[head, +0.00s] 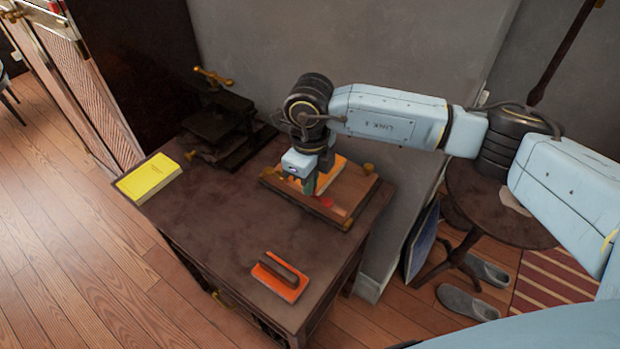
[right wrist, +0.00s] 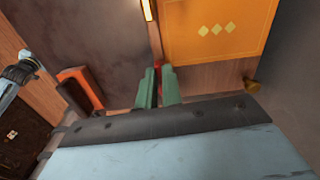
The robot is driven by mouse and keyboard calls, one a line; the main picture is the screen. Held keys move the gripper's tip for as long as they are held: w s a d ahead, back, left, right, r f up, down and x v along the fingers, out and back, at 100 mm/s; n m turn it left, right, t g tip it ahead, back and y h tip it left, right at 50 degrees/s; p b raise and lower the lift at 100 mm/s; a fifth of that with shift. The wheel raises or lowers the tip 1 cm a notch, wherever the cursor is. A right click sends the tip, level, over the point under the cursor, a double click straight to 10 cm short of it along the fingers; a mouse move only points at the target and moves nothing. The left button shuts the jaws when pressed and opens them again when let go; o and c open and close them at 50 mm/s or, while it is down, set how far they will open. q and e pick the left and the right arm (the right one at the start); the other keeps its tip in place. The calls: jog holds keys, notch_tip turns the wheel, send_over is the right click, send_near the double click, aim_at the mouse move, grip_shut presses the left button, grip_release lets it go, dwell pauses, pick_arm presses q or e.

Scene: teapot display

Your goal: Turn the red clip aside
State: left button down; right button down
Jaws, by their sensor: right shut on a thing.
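The red clip (head: 327,203) is a small red piece at the front of a wooden board (head: 292,203) with brass knobs, beside an orange panel (head: 332,176). My right gripper (head: 311,188) reaches down over the board. In the right wrist view its green fingers (right wrist: 158,88) are shut on the red clip (right wrist: 157,66), with only a little red showing between and just beyond the tips. The orange panel (right wrist: 218,32) with pale diamonds lies to the right of the fingers there. The fingers hide most of the clip. My left gripper is not in view.
The board lies on a dark table (head: 215,230). A dark press with brass handles (head: 220,128) stands at the back left, a yellow book (head: 149,178) at the left corner. An orange block with a dark handle (head: 280,277) lies near the front edge. The table's middle is clear.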

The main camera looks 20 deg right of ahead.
jog(key=shift+m, duration=0.4)
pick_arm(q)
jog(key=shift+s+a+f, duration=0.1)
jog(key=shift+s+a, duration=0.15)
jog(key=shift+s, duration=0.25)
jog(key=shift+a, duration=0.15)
pick_arm(e)
jog(key=c, duration=1.6)
grip_release()
jog(key=shift+o, duration=0.2)
